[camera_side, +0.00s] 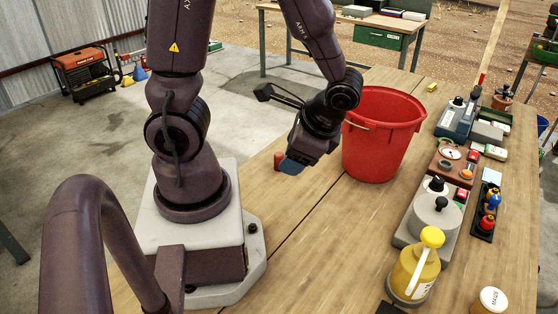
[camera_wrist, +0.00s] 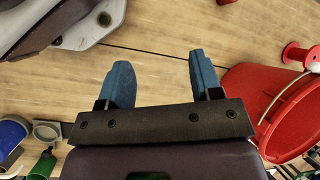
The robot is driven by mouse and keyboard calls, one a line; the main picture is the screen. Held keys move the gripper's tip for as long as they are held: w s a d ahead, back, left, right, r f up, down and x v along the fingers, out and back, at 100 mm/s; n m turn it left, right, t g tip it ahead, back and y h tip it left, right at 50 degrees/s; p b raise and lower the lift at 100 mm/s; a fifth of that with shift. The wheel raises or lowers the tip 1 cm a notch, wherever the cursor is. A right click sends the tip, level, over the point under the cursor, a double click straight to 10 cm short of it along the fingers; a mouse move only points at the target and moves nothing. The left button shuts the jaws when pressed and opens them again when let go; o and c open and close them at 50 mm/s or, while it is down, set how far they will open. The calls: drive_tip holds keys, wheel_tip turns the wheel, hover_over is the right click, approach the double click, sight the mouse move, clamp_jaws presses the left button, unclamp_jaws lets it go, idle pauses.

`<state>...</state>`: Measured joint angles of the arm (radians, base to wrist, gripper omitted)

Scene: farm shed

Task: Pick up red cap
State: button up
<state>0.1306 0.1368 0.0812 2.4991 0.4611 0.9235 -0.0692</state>
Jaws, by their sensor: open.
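A small red piece (camera_side: 279,160), which looks like the red cap, stands on the wooden table just left of my gripper in the side view. The blue fingertip partly covers it. In the wrist view a red knob-shaped piece (camera_wrist: 293,53) shows at the right edge, above the bucket rim; I cannot tell whether it is the same piece. My gripper (camera_side: 291,166) points down at the table, left of the red bucket. Its two blue fingers (camera_wrist: 158,82) are apart, with only bare wood between them.
A tall red bucket (camera_side: 375,145) stands close on the right of my gripper. Several tools and containers line the table's right side, including a yellow bottle (camera_side: 413,272) and a grey round device (camera_side: 436,216). The wood (camera_side: 320,225) in front of the bucket is clear.

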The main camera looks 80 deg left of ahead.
sight(279, 157)
drive_tip(key=s+a+f+m+y, duration=0.1)
drive_tip(key=a+f+m+y, duration=0.2)
drive_tip(key=m, duration=0.1)
drive_tip(key=s+a+f+m+t+y, duration=0.1)
drive_tip(key=a+f+m+y, duration=0.2)
drive_tip(key=a+f+m, duration=0.1)
drive_tip(key=a+f+m+y, duration=0.3)
drive_tip(key=f+m, duration=0.1)
drive_tip(key=shift+s+a+m, duration=0.35)
drive_tip(key=shift+s+m, duration=0.05)
drive_tip(key=w+m+t, duration=0.1)
drive_tip(key=w+f+t, duration=0.1)
drive_tip(key=shift+a+f+m+t, duration=0.2)
drive_tip(key=shift+m+t, duration=0.1)
drive_tip(key=shift+m, duration=0.1)
drive_tip(key=shift+w+t, duration=0.3)
drive_tip(key=shift+w, duration=0.1)
drive_tip(key=x, duration=0.7)
drive_tip(key=shift+a+f, duration=0.25)
drive_tip(key=shift+f+x, duration=0.2)
drive_tip(key=shift+x, duration=2.4)
drive_tip(key=shift+w+d, duration=0.1)
drive_tip(key=c, duration=1)
